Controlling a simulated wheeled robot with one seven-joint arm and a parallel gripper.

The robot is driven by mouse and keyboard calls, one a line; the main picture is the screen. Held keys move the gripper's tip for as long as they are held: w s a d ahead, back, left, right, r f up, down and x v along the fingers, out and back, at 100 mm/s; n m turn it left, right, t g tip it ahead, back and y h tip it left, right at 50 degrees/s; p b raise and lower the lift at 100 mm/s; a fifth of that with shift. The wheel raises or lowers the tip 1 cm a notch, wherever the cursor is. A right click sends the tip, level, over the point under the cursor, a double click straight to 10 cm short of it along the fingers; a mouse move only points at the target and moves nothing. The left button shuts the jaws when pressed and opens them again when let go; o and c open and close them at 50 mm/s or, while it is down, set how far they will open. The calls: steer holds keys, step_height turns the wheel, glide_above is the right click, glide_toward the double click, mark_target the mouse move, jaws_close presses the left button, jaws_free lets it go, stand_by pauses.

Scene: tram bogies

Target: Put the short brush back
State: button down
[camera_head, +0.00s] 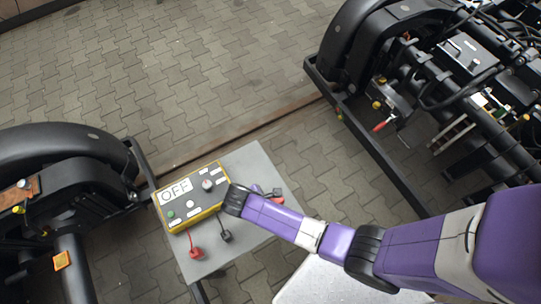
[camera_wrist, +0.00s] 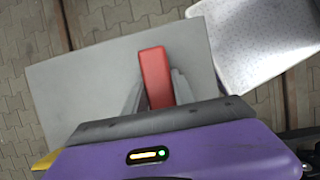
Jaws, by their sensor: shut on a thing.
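My gripper (camera_head: 268,192) is low over the grey table (camera_head: 262,160), just right of the yellow control box. In the wrist view my gripper (camera_wrist: 157,92) is shut on a red, block-like piece (camera_wrist: 154,66), with one dark finger on each side. This piece may be the short brush; no bristles show. In the head view a bit of red (camera_head: 278,198) shows at the fingertips, mostly hidden by my arm. I cannot tell whether it touches the table.
The yellow control box (camera_head: 174,212), marked OFF, stands on the table. A red plug (camera_head: 196,253) and black plug (camera_head: 226,237) lie before it. Dark bogies stand left (camera_head: 75,185) and right (camera_head: 375,60). A white speckled surface (camera_wrist: 265,35) adjoins the table in the wrist view.

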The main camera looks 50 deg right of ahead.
steer(key=shift+f, duration=0.1)
steer(key=c, duration=1.1)
jaws_free()
steer(key=shift+o, duration=0.2)
steer(key=v, duration=1.2)
